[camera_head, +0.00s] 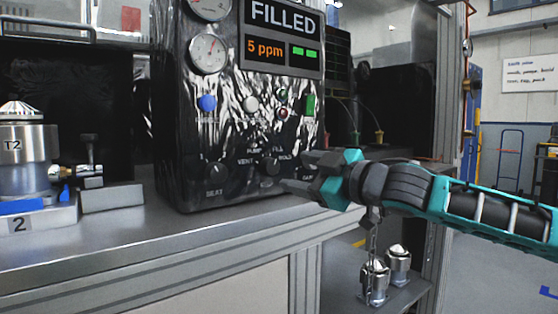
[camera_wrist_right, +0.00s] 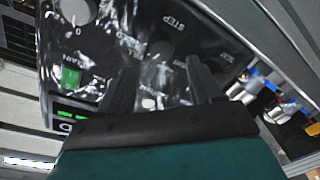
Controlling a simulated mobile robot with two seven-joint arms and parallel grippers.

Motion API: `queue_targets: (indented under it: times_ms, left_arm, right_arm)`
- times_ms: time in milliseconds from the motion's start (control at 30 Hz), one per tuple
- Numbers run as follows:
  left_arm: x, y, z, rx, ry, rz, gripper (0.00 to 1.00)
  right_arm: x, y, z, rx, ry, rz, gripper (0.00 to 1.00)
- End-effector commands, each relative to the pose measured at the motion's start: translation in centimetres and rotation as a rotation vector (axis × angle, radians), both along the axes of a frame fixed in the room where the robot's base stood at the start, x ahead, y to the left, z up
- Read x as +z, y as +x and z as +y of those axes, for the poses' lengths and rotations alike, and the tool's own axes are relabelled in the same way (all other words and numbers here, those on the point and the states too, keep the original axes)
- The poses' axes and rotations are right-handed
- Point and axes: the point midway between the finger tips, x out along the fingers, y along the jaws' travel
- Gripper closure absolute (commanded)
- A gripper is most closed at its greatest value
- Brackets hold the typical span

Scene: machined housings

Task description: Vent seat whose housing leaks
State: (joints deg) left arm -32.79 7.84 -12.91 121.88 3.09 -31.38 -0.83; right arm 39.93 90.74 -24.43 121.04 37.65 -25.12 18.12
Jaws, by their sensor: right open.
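The test console (camera_head: 185,100) has a screen (camera_head: 280,35) reading "FILLED" and "5 ppm" with two green bars. Its lower front has a SEAT knob (camera_head: 216,173) and a selector knob (camera_head: 268,168) with VENT, PUMP, FILL and HOLD marks. The selector's exact setting is hard to read. A metal housing marked T2 (camera_head: 28,145) stands on seat 2 (camera_head: 40,218) at the left. My right gripper (camera_head: 295,172) is open just right of the selector knob; contact is unclear. Its spread fingers (camera_wrist_right: 158,78) face the panel in the wrist view. My left gripper is not in view.
Two gauges sit high on the console, above blue (camera_head: 207,103), whitish (camera_head: 250,104) and green (camera_head: 310,104) buttons. The grey bench top (camera_head: 130,240) is clear in front. Small metal housings (camera_head: 376,275) stand on a lower shelf.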

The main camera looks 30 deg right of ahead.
Motion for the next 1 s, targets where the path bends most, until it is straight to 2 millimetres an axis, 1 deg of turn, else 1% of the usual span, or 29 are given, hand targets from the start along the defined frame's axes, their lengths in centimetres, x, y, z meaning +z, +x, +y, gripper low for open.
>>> queue_targets:
  times_ms: [33,367,533,700,967,1000]
  left_arm:
    - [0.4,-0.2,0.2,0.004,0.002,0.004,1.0]
    - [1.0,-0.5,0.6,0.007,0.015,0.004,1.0]
    - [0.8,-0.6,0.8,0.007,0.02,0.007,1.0]
    - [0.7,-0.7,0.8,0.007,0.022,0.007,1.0]
    - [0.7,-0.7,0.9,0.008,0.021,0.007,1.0]
    - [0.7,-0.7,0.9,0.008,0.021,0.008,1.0]
  right_arm:
    - [0.4,0.6,0.2,0.002,0.005,0.0,0.36]
    - [0.2,4.1,0.9,0.004,0.003,0.001,0.36]
    - [0.1,5.6,1.1,0.001,0.002,0.0,0.36]
    - [0.0,6.3,1.2,0.002,-0.001,0.002,0.36]
    - [-0.1,6.4,1.2,0.002,-0.002,0.002,0.36]
    - [-0.1,6.4,1.2,0.002,-0.002,0.002,0.38]
